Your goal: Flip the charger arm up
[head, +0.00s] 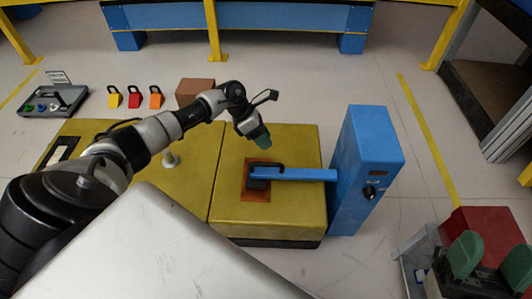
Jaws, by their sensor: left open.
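The blue charger arm (300,174) lies level, reaching left from the tall blue post (365,165) over the yellow block. Its black end piece (262,172) sits over a brown square plate (257,194) on the block's top. My left gripper (264,141) hangs above and behind the black end piece, with a gap showing between them. It is open and I see nothing between its fingers; one dark green fingertip shows and another finger sticks out to the right.
Yellow blocks (230,208) fill the middle.

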